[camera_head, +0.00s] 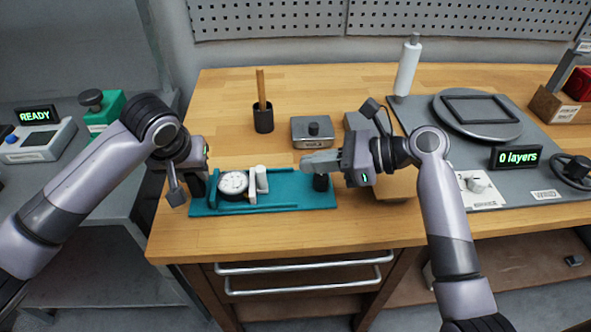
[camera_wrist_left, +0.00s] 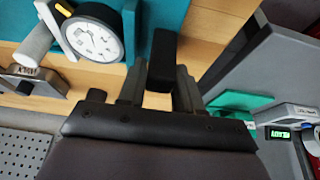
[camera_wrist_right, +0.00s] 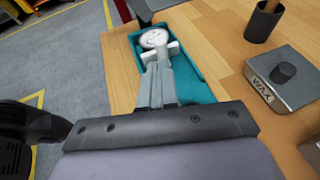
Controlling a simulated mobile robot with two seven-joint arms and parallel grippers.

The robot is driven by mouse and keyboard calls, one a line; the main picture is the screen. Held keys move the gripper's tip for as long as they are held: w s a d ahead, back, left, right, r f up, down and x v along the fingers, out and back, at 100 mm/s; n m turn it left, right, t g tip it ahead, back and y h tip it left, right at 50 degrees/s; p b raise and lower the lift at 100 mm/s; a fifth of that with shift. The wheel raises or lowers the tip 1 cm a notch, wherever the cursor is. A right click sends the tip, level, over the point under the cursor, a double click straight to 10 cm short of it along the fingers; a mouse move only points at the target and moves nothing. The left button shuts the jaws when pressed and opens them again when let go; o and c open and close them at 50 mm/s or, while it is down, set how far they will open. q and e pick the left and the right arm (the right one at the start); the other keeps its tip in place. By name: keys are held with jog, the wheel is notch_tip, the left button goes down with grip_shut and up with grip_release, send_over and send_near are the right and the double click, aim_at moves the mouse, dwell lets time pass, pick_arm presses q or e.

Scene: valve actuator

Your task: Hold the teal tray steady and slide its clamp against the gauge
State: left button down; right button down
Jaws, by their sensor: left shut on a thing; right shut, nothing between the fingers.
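The teal tray (camera_head: 290,192) lies near the bench's front edge. A round white-faced gauge (camera_head: 234,183) sits in its left part; it also shows in the left wrist view (camera_wrist_left: 97,41). The white clamp (camera_head: 261,180) stands just right of the gauge, very close; I cannot tell whether they touch. My left gripper (camera_head: 197,186) is shut on a black handle (camera_wrist_left: 162,58) at the tray's left end. My right gripper (camera_head: 308,163) is shut and empty above the tray's right part, its fingertips pointing at the clamp (camera_wrist_right: 160,54).
A black post (camera_head: 320,183) stands at the tray's right end, beneath my right fingers. Behind the tray are a grey wax box (camera_head: 312,132) and a black cup with a wooden stick (camera_head: 263,117). A grey mat with a round plate (camera_head: 478,116) lies right.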

aim_at(264, 179)
jog(key=s+f+m+t+y, duration=0.1)
jog(key=s+f+t, duration=0.2)
jog(key=shift+s+d+f+m+t, duration=0.15)
jog(key=shift+s+f+m+t, duration=0.15)
jog(key=shift+s+m, duration=0.1)
jog(key=s+m+t, duration=0.1)
jog(key=s+d+f+m+t, duration=0.1)
jog(key=s+t, duration=0.1)
jog(key=s+f+m+t+h, duration=0.1)
jog(key=s, duration=0.1)
jog(key=shift+s+d+t, duration=0.1)
jog(key=shift+d+t, duration=0.2)
jog(key=shift+d, duration=0.1)
jog(key=shift+s+d+f+m+t, duration=0.1)
jog(key=shift+s+d+m+t, duration=0.05)
jog(key=shift+s+m+t, duration=0.3)
jog(key=x, duration=1.4)
jog(key=shift+w+d+f, duration=0.1)
jog(key=shift+d+f, duration=0.05)
jog(key=shift+f, duration=0.15)
pick_arm(q)
jog(key=shift+d, duration=0.1)
pick_arm(e)
jog(key=shift+w+a, duration=0.25)
jog(key=shift+a, duration=0.2)
pick_arm(q)
jog(key=shift+s+d, duration=0.1)
